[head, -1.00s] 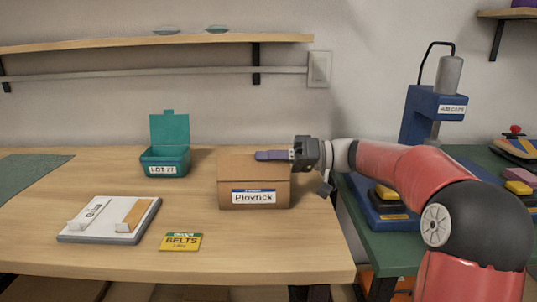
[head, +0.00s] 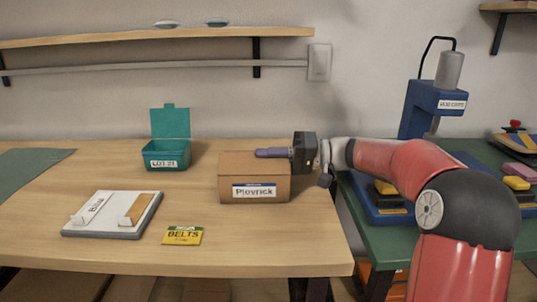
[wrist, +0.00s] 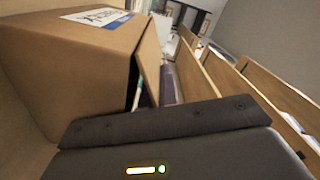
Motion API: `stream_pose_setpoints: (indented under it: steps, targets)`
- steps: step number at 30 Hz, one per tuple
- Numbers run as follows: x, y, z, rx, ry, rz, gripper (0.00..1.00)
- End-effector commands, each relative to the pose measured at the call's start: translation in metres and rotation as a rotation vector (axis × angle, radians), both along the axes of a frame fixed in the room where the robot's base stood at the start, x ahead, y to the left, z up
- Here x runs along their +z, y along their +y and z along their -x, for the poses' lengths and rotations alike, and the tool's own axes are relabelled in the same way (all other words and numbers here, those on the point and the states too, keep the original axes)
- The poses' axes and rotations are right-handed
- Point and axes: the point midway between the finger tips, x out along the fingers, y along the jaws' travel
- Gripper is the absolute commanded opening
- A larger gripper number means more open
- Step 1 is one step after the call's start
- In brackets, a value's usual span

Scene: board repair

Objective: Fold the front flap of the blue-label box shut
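The blue-label box (head: 226,190) is a brown cardboard box near the right end of the wooden table, its blue and white label facing the head camera. In the wrist view the box (wrist: 70,65) fills the upper left. A cardboard flap (wrist: 150,62) there stands a little apart from the box, with a dark gap between. My gripper (head: 258,153) is at the box's upper right, its purple fingers pointing left along the top. A purple finger (wrist: 170,85) shows just beyond the flap in the wrist view. The finger spacing and any contact are hidden.
A teal open-lidded bin (head: 166,154) stands left of the box. A white holder (head: 103,228) and a yellow BELTS card (head: 183,236) lie nearer the front. A green bench (head: 385,240) with a blue press (head: 430,110) is at the right.

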Motion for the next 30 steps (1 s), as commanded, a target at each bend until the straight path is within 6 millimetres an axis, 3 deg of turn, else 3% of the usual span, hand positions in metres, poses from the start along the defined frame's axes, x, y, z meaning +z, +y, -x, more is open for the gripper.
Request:
stream_pose_setpoints:
  steps: [2, 8, 23, 30]
  targets:
    - [-0.0004, 0.0, 0.0, 0.0, 0.0, 0.0, 0.0]
    - [-0.0003, 0.0, 0.0001, 0.0, 0.0, 0.0, 0.25]
    - [-0.0007, -0.0002, 0.0005, 0.0, -0.024, 0.001, 0.25]
    - [0.0088, -0.0003, 0.0092, -0.002, -0.274, 0.006, 0.25]
